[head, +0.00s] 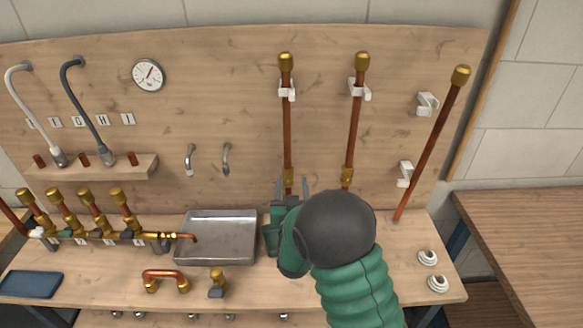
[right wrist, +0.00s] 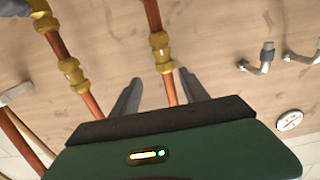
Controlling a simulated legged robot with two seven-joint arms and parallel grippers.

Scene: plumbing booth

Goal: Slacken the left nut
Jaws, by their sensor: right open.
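The left upright copper pipe (head: 287,135) carries a brass fitting with a nut (head: 288,174) low on it. In the right wrist view, turned about, this brass fitting (right wrist: 160,48) shows just beyond my fingertips. My right gripper (head: 292,184) is open, one finger on each side of the left pipe line. In the right wrist view my right gripper (right wrist: 160,90) has the copper pipe between its spread fingers, with gaps on both sides; I cannot tell the depth. My arm hides the lower part of this pipe in the head view. My left gripper is out of view.
A second upright pipe (head: 355,130) with its brass fitting (head: 347,177) stands close to the right. A loose-looking leaning pipe (head: 432,145) is farther right. A metal tray (head: 246,262), a copper bend (head: 165,273) and white rings (head: 428,258) lie on the bench.

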